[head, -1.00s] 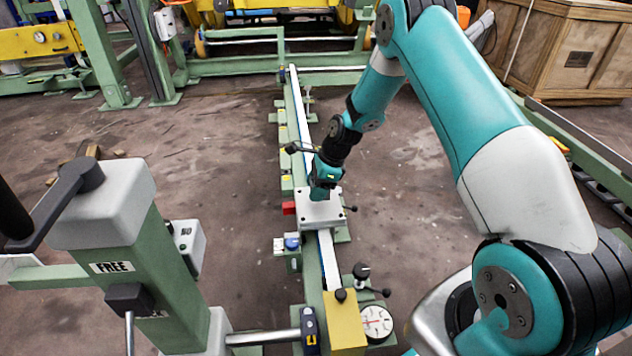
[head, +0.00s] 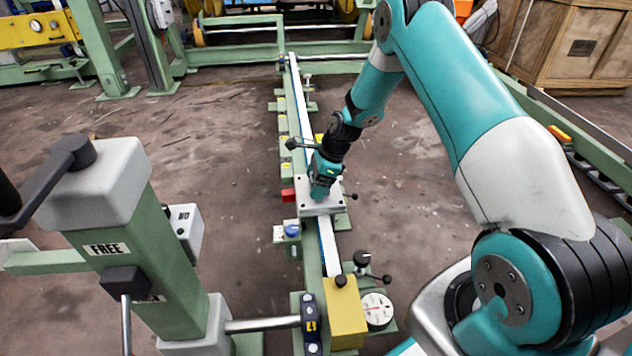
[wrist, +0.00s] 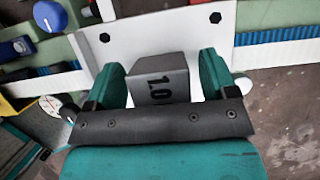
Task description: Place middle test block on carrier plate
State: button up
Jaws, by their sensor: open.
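The carrier plate (head: 335,207) is a pale plate with dark bolts, sitting across the long green rail in the head view. It fills the upper middle of the wrist view (wrist: 138,35). A grey test block marked 1.0 (wrist: 158,72) stands on the plate in the wrist view. My gripper (wrist: 160,85) is open, with one teal finger on each side of the block and narrow gaps beside it. In the head view my gripper (head: 320,197) points down at the plate and hides the block. The block's lower part is partly hidden by my gripper's dark crossbar.
A yellow block (head: 344,312) and a round dial (head: 376,310) are at the rail's near end. A green post marked FREE (head: 107,249) stands at left. Floor right of the rail is open.

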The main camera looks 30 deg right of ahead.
jog(key=p+v, duration=0.7)
jog(key=v, duration=0.5)
jog(key=s+a+r+n, duration=0.3)
jog(key=a+r+n, duration=0.4)
jog(key=a+r, duration=0.3)
jog(key=s+a+r+n, duration=0.6)
jog(key=s+r+n, duration=0.1)
jog(key=r+n, duration=0.15)
jog(key=s+a+r+n+g, duration=0.1)
jog(key=s+a+r+n, duration=0.2)
jog(key=s+n, duration=0.4)
jog(key=s+a+r+n, duration=0.3)
jog(key=s+n, duration=0.4)
jog(key=s, duration=0.7)
jog(key=shift+a+r+g, duration=0.2)
jog(key=shift+r+g, duration=0.2)
jog(key=shift+r, duration=0.2)
